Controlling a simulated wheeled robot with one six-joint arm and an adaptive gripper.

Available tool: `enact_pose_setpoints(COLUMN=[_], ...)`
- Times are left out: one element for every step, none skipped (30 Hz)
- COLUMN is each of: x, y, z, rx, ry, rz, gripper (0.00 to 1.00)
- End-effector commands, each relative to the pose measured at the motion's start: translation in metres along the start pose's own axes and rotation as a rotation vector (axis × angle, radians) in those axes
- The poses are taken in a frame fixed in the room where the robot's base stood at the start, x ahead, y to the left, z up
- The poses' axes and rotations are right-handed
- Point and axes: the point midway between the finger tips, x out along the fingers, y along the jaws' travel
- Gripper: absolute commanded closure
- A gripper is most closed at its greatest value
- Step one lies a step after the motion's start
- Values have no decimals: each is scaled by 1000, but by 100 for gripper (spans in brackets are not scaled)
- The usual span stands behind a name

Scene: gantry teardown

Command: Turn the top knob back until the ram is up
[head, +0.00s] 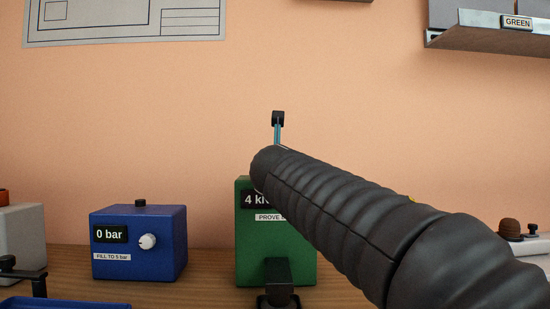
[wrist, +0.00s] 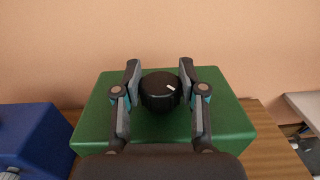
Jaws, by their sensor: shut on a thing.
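The green press box (head: 246,225) stands on the bench in the head view, its upper right covered by my arm. Its display (head: 252,199) reads "4 k…", the rest hidden. A black part (head: 278,271), perhaps the ram, is low on its front; I cannot tell its height. In the wrist view the black top knob (wrist: 160,93) sits on the green box top, its white mark pointing up and right. My gripper (wrist: 159,72) is shut on the knob, one finger on each side. The knob is hidden in the head view.
A blue box (head: 140,255) reading "0 bar" stands left of the green box, with a gap between. A blue tray (head: 65,303) and a black clamp-like part (head: 25,270) are front left. A shelf (head: 490,42) labelled "GREEN" hangs upper right.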

Motion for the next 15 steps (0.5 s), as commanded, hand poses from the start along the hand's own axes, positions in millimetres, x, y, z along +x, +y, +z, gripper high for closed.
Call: enact_pose_setpoints(x=[0,0,0,0,0,0,0,0,0,0,0,0,0,0,0], y=[-1,-1,-1,-1,-1,0,0,0,0,0,0,0,0,0,0], z=[3,3,3,3,2,2,2,2,2,2,2,3,3,2,2], rx=[1,0,1,0,0,0,0,0,0,-1,0,0,0,0,0], ry=[-2,-3,-3,-3,-2,-3,-3,-3,-4,-4,-4,-5,-5,-4,-4], rz=[17,28,41,50,59,70,77,84,92,97,102,109,112,116,119], gripper=[94,94,94,94,94,94,94,94,94,94,94,94,94,94,94])
